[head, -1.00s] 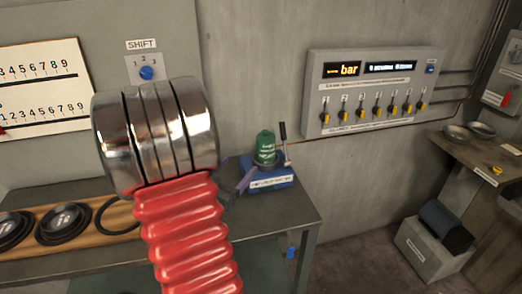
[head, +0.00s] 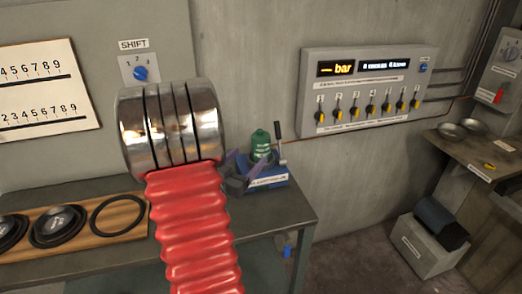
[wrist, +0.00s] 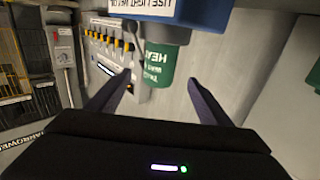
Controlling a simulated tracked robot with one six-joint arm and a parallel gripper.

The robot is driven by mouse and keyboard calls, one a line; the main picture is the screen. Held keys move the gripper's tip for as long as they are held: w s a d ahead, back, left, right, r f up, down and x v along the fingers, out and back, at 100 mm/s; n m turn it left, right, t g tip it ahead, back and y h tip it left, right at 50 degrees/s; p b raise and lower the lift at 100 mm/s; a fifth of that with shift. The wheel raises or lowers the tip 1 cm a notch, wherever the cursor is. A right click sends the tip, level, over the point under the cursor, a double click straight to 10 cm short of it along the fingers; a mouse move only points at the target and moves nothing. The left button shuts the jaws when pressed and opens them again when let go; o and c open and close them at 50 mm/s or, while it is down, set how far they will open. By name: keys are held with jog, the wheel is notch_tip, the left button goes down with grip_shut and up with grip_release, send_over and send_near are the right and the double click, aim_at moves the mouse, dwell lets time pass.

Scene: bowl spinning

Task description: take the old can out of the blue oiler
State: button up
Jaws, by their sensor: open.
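The green can (head: 261,144) stands upright in the blue oiler (head: 272,181) at the table's back right corner. A dark lever with a pale base rises at the oiler's right side. My gripper (head: 243,166) is just left of the can and the oiler, partly hidden behind my red arm. In the wrist view, which is upside down, the green can (wrist: 158,64) shows between and beyond the open fingers of my gripper (wrist: 159,82). The blue oiler (wrist: 190,12) is at the top edge there. The fingers hold nothing; whether either touches the can is unclear.
A wooden board (head: 97,239) with dark round discs and a ring lies on the table at left. A grey wall panel (head: 368,90) with several yellow-tipped switches hangs behind, right of the oiler. A side bench (head: 480,165) with metal bowls stands at far right.

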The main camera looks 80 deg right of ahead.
aim_at(257, 149)
jog(key=shift+x, duration=1.4)
jog(key=shift+x, duration=2.6)
jog(key=shift+f, duration=0.1)
jog(key=c, duration=1.6)
